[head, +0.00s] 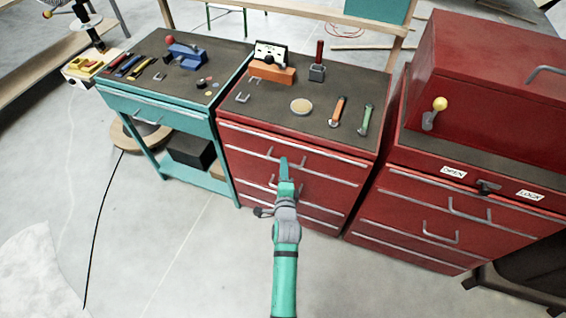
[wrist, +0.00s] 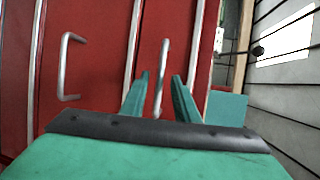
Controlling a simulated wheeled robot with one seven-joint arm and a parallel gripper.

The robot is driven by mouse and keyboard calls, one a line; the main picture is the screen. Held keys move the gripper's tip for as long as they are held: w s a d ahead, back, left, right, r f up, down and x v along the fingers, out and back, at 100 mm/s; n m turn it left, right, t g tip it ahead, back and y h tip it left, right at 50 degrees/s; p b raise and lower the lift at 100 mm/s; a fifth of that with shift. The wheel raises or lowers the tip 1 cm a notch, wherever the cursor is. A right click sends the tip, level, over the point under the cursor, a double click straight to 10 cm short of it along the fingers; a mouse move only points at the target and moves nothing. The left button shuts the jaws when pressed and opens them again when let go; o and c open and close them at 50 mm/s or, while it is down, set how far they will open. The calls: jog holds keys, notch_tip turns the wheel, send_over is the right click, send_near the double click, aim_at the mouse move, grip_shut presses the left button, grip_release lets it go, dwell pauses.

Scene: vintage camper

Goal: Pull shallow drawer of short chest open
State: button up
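The short red chest (head: 230,139) stands in the middle of the head view, with several drawers in its front. Its shallow top drawer (head: 330,166) looks shut, its front in line with those below. The handle (wrist: 161,75) of this drawer is a grey bar in the wrist view, where the chest appears turned on its side. My gripper (head: 284,162) is in front of the upper drawers. In the wrist view its two teal fingers (wrist: 162,82) are apart, one on each side of the handle. I cannot tell whether they touch it.
A lower drawer handle (wrist: 68,66) lies left in the wrist view. A teal workbench (head: 160,108) stands left of the chest, a taller red cabinet (head: 465,215) right. Tools and small objects lie on the chest top.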

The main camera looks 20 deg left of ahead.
jog(key=shift+x, duration=1.65)
jog(key=shift+c, duration=0.7)
grip_shut()
jog(key=shift+f, duration=0.1)
